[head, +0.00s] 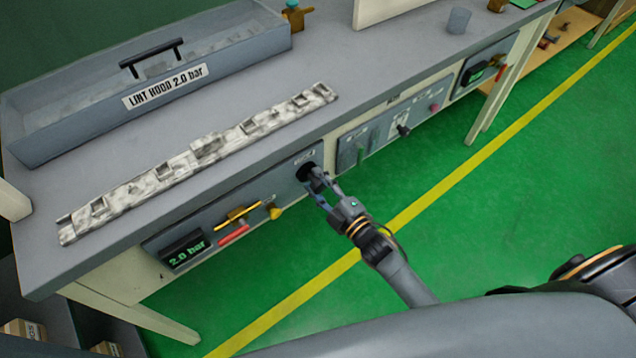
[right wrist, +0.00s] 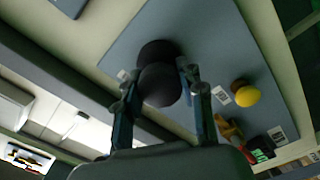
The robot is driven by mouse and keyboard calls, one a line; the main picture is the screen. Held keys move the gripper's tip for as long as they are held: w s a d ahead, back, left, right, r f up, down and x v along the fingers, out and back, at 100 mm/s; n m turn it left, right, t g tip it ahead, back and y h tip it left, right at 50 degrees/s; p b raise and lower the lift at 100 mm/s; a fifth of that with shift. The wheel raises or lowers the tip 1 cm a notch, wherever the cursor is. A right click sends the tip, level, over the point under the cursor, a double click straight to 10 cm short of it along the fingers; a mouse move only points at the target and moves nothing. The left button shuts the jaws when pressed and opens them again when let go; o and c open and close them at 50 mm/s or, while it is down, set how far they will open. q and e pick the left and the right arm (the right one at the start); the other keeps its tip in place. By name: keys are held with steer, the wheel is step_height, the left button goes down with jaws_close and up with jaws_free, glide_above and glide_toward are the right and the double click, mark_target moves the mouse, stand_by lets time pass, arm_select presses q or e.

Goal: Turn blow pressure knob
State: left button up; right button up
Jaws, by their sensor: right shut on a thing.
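The black round knob (head: 306,171) is on the grey front panel (head: 290,189) under the worktop, below a small white label. My right gripper (head: 318,183) is at this knob, with its fingers on either side of it. In the right wrist view the dark knob (right wrist: 158,82) sits between the two fingers of the right gripper (right wrist: 155,85), which is shut on it. The display (head: 186,252) on the same panel reads 2.0 bar. The sign on the grey lint hood box (head: 60,134) also reads 2.0 bar. My left gripper is not in view.
A yellow knob (head: 274,211), a yellow handle (head: 238,214) and a red handle (head: 234,235) are left of the black knob. More panels (head: 380,133) lie to its right. A long mottled trim strip (head: 205,153) lies on the worktop. The green floor in front is clear.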

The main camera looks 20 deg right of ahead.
steer(key=shift+n, duration=0.3)
steer(key=o, duration=1.2)
steer(key=v, duration=1.2)
